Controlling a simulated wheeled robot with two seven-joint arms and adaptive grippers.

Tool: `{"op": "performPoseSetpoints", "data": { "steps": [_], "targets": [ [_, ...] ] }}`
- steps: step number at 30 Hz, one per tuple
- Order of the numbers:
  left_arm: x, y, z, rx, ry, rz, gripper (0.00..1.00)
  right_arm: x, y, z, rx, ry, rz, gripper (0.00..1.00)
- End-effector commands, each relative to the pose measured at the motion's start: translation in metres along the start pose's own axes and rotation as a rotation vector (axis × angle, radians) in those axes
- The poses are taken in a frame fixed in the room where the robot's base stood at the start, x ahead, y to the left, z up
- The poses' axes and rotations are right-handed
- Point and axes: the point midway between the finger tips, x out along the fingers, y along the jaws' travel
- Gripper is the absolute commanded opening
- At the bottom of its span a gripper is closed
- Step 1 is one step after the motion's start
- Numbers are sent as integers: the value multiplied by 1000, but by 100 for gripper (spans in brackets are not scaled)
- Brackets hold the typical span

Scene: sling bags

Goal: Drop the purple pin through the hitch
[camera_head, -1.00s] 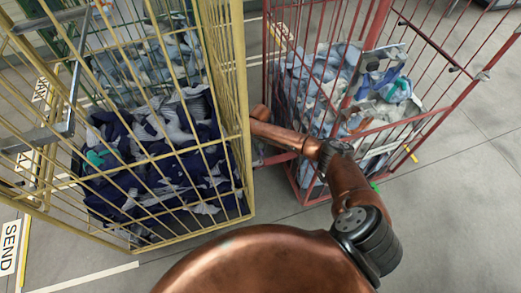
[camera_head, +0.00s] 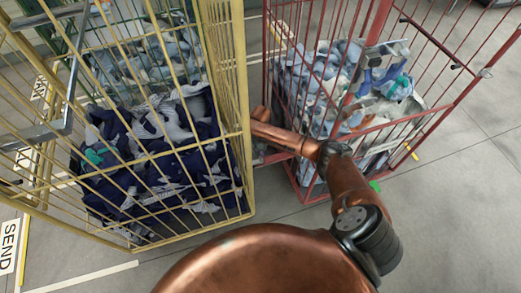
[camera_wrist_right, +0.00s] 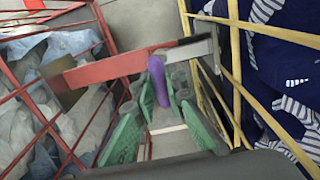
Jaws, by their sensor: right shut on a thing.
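The purple pin (camera_wrist_right: 159,82) shows in the right wrist view between the green-padded fingers of my right gripper (camera_wrist_right: 163,102), which is shut on it. Its upper end overlaps the place where a red bar (camera_wrist_right: 105,69) from the left meets a grey metal bar (camera_wrist_right: 190,53) from the right; these bars look like the hitch. I cannot tell whether the pin is in a hole or only in front of the bars. In the head view the red bar (camera_head: 276,158) shows low between the two cages, and the pin and right fingers are hidden. My left gripper is out of view.
A yellow wire cage (camera_head: 246,120) with dark blue and striped cloth (camera_head: 165,150) stands left. A red wire cage (camera_head: 440,118) with pale blue cloth (camera_head: 310,85) stands right. The gap between them is narrow. Grey floor (camera_head: 455,215) is clear at right.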

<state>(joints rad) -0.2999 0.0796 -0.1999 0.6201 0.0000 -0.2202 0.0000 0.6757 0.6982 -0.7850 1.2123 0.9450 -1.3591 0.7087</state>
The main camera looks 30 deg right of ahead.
Motion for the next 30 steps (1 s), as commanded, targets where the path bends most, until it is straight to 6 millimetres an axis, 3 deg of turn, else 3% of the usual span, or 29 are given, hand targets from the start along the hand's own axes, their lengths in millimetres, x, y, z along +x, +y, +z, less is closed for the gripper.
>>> {"op": "performPoseSetpoints", "data": {
  "steps": [30],
  "targets": [
    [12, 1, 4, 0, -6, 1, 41, 25, -1, 0, 0, 0, -1, 0]
  ]
}}
